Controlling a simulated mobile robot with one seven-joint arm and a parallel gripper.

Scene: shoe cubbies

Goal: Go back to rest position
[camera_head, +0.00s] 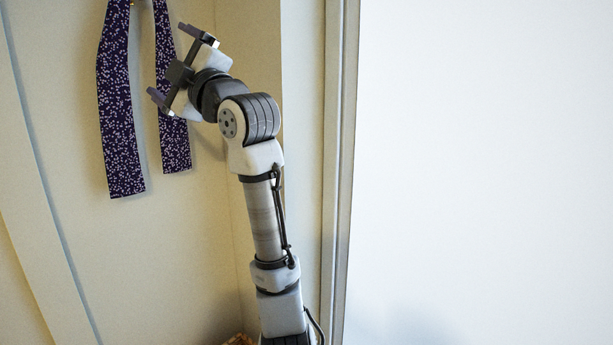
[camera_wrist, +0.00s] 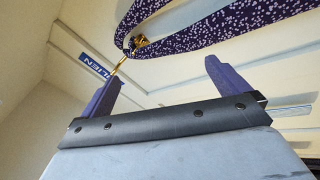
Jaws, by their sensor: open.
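My gripper (camera_head: 172,66) is raised on the extended arm at the upper left of the head view, in front of the cream wall. Its two fingers are spread wide apart with nothing between them. In the wrist view the open gripper (camera_wrist: 160,88) shows its two purple-grey fingers. A dark purple scarf with small pale dots (camera_head: 118,110) hangs on the wall behind and beside the gripper. The scarf also shows in the wrist view (camera_wrist: 215,25), looped over a gold hook (camera_wrist: 140,42). I cannot tell whether the gripper touches the scarf.
A blue sign with white letters (camera_wrist: 95,66) is on the wall in the wrist view. A wall corner and a pale vertical frame (camera_head: 340,170) stand just right of my arm. A large blank white surface (camera_head: 480,170) fills the right side.

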